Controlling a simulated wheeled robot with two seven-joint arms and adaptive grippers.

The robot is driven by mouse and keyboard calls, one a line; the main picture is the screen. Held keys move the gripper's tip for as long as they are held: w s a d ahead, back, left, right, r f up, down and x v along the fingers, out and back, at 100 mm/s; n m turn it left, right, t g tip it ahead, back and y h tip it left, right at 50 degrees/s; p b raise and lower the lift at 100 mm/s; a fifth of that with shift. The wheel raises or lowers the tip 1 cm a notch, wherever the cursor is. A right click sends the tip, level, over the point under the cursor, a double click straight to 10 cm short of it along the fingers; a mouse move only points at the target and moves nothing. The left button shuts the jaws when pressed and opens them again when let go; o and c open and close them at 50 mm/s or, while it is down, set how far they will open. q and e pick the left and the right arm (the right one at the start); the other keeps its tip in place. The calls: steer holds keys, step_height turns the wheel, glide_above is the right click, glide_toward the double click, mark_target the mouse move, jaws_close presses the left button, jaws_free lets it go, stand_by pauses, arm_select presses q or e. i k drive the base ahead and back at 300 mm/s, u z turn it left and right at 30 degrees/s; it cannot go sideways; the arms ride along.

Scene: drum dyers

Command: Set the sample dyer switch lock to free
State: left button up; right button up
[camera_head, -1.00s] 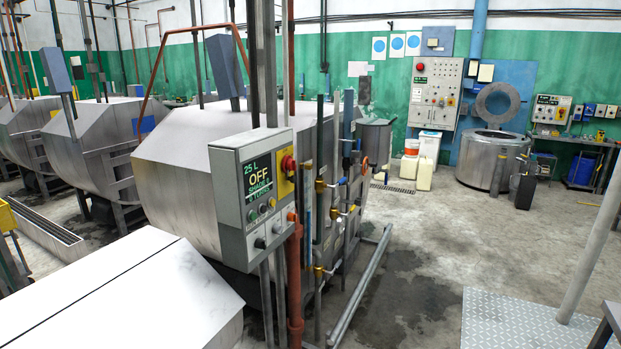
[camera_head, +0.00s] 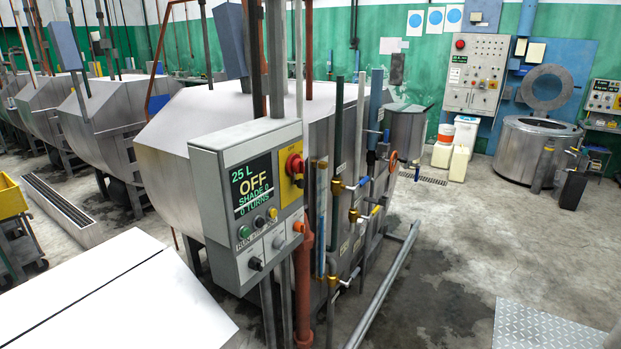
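A grey control box (camera_head: 212,190) stands on posts in front of a large steel drum dyer (camera_head: 165,135). Its green-lit display (camera_head: 252,187) reads 25 L, OFF, SHADE 0, 0 TURNS. A red rotary switch (camera_head: 294,165) sits on a yellow plate at the box's upper right. Below the display are a green button (camera_head: 244,232), small buttons, a black-tipped knob (camera_head: 256,264), a grey knob (camera_head: 279,241) and an orange-red knob (camera_head: 298,227). I cannot read which one is the switch lock, or its setting. Neither gripper is in view.
Pipes with brass valves (camera_head: 337,187) stand right of the box. A low metal rail (camera_head: 385,285) runs along the floor. A pale flat-topped surface (camera_head: 120,290) fills the lower left. A wall panel (camera_head: 474,75) and round steel vessel (camera_head: 530,150) stand behind. Right floor is largely open.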

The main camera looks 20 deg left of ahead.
mark_target(301, 184)
steer(key=u, duration=0.3)
steer(key=i, duration=0.7)
steer(key=u, duration=0.55)
